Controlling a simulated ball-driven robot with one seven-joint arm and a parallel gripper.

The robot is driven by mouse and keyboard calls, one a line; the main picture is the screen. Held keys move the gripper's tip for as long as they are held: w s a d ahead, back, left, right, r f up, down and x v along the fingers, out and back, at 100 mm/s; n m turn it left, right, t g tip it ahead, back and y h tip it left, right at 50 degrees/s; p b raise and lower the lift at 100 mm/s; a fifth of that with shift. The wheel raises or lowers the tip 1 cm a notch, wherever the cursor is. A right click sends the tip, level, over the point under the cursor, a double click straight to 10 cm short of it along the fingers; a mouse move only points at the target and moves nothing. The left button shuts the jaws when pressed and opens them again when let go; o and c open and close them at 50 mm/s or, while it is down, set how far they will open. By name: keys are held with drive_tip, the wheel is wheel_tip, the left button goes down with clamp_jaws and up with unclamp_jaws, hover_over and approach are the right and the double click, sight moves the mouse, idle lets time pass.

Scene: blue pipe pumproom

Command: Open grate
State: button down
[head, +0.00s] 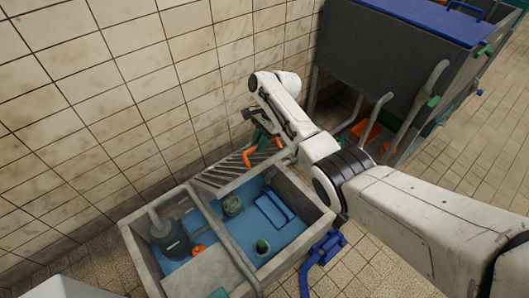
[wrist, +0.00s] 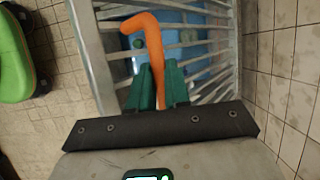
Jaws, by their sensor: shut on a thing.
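The grate (head: 222,171) is a dark slatted panel at the back end of the concrete basin, close to the tiled wall. In the wrist view its pale metal bars (wrist: 88,50) fill the middle, with blue showing between them. My gripper (head: 262,139) is over the grate. In the wrist view its green fingers (wrist: 160,84) are shut on an orange hooked bar (wrist: 153,40), whose bent end points left over the grate. I cannot tell whether the bar is fixed to the grate or hooked on it.
The basin (head: 219,234) has divided compartments holding blue water, with a dark pump (head: 171,237) in the left one. A blue pipe piece (head: 323,257) lies on the floor at right. A large grey tank (head: 400,55) stands behind. A green object (wrist: 14,60) is at the left of the wrist view.

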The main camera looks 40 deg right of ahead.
drive_tip(key=shift+w+a+r, duration=0.15)
drive_tip(key=shift+w+r, duration=0.1)
drive_tip(key=shift+w, duration=0.5)
drive_tip(key=c, duration=1.1)
unclamp_jaws()
drive_tip(key=shift+w, duration=0.1)
drive_tip(key=shift+r, duration=0.1)
drive_tip(key=p+v, duration=0.2)
drive_tip(key=v, duration=0.8)
drive_tip(key=shift+r, duration=0.3)
